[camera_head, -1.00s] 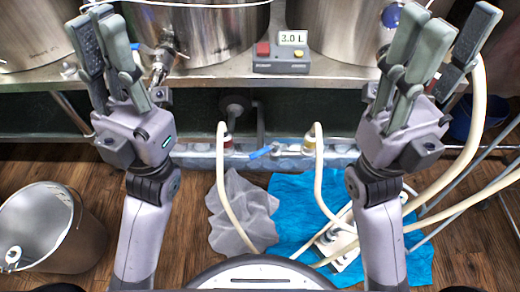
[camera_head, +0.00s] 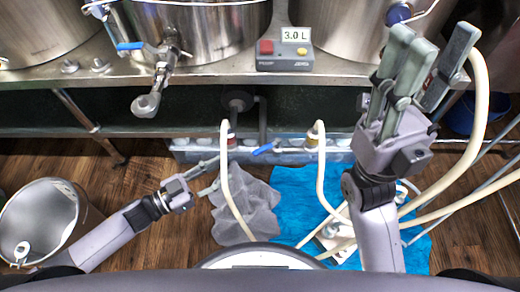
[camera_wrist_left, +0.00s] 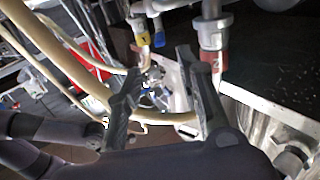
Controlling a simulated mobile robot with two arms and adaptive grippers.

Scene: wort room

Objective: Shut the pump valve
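The pump valve with its blue lever (camera_head: 265,149) sits low under the bench in the head view, between two hose couplings with red (camera_head: 231,142) and yellow (camera_head: 311,143) bands. The lever lies slanted. My left gripper (camera_head: 212,177) is low at the left of the couplings, fingers apart and pointing right toward the pale hose (camera_head: 228,188). The left wrist view shows its two spread fingers (camera_wrist_left: 157,85), with the red-tagged (camera_wrist_left: 211,58) and yellow-tagged (camera_wrist_left: 143,40) couplings beyond. Whether they touch the hose is unclear. My right gripper (camera_head: 432,45) is raised at the right, open and empty.
A kettle (camera_head: 205,25) with a blue-handled tap (camera_head: 130,46) stands on the steel bench (camera_head: 215,72), beside a control box (camera_head: 284,55) reading 3.0 L. A metal bucket (camera_head: 40,220) stands at left. Grey cloth (camera_head: 260,205) and blue cloth (camera_head: 290,185) lie on the floor.

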